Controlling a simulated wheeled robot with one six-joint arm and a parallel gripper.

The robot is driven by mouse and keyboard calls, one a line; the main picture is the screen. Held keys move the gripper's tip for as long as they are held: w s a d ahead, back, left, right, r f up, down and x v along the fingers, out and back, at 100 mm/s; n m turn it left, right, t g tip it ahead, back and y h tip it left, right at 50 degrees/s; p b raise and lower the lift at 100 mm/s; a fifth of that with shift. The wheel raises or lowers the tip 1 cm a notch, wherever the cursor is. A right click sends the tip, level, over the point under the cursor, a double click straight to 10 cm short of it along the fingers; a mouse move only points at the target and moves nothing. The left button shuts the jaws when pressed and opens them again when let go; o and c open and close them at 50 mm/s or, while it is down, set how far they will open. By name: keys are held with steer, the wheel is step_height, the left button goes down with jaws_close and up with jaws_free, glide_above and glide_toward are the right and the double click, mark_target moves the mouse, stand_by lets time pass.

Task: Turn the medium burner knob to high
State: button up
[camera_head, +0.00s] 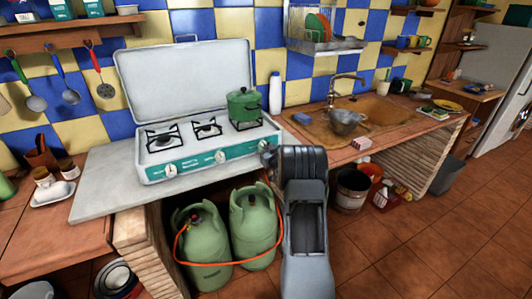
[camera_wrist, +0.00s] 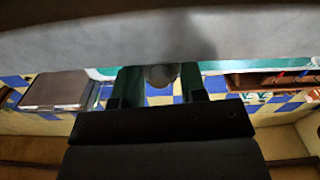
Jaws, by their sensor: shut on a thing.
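The white gas stove (camera_head: 194,145) stands on the pale counter with its lid raised. Its teal front panel (camera_head: 195,164) carries a left knob (camera_head: 171,168) and a middle knob (camera_head: 220,157). My gripper (camera_head: 268,153) is at the panel's right end and hides that part in the head view. In the wrist view my gripper (camera_wrist: 161,78) has a dark finger on each side of a round grey knob (camera_wrist: 160,74), shut on it. The knob's pointer and setting cannot be read. A green pot (camera_head: 244,106) sits on the right burner.
Two green gas cylinders (camera_head: 255,225) with an orange hose stand below the counter. A white bottle (camera_head: 275,94) stands right of the stove. A sink (camera_head: 375,108) with a metal pot is farther right. Open tiled floor (camera_head: 410,240) lies to the right.

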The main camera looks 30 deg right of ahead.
steer(key=n+b, duration=0.1)
steer(key=b, duration=0.2)
steer(key=n+b, duration=0.2)
steer(key=b, duration=0.1)
steer(key=shift+f+n, duration=0.3)
steer(key=shift+f, duration=0.05)
steer(key=n+b, duration=0.4)
steer(key=b, duration=0.2)
steer(key=shift+n+b, duration=0.3)
steer(key=n+b, duration=0.4)
steer(key=b, duration=0.1)
steer(key=shift+r, duration=0.1)
steer(key=n+b, duration=0.3)
steer(key=n, duration=0.1)
steer(key=shift+r, duration=0.15)
steer(key=shift+a+r+n+b, duration=0.1)
steer(key=shift+n+b, duration=0.2)
steer(key=o, duration=0.9)
